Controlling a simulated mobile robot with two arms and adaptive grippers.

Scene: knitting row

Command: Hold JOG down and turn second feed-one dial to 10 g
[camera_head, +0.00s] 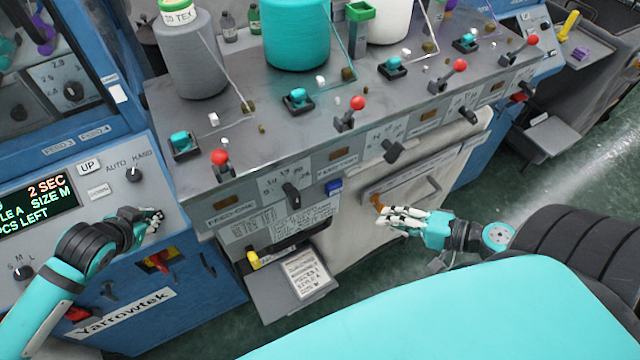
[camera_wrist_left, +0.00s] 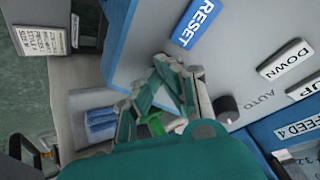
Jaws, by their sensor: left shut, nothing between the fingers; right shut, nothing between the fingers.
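My left gripper (camera_head: 154,216) is shut and empty, close to the grey control panel at the left. In the left wrist view its fingers (camera_wrist_left: 165,95) are beside the panel, with a small green patch (camera_wrist_left: 153,125) between them; contact is unclear. I cannot read a JOG label in either view. Black dials are on the machine's front: one (camera_head: 291,193) near a feed-one label (camera_head: 230,207), another (camera_head: 393,150) further right, and a third (camera_head: 467,112). Which is the second feed-one dial is unclear. My right gripper (camera_head: 384,216) is shut and empty, below the middle dial, near an orange part (camera_head: 377,203).
The control panel carries a display (camera_head: 40,203), an UP button (camera_head: 88,166) and a black AUTO/HAND knob (camera_head: 134,174). A blue RESET label (camera_wrist_left: 194,22) shows in the left wrist view. Yarn cones (camera_head: 295,40) and red-knobbed levers (camera_head: 357,104) stand on the machine top. A card tray (camera_head: 262,300) juts out below.

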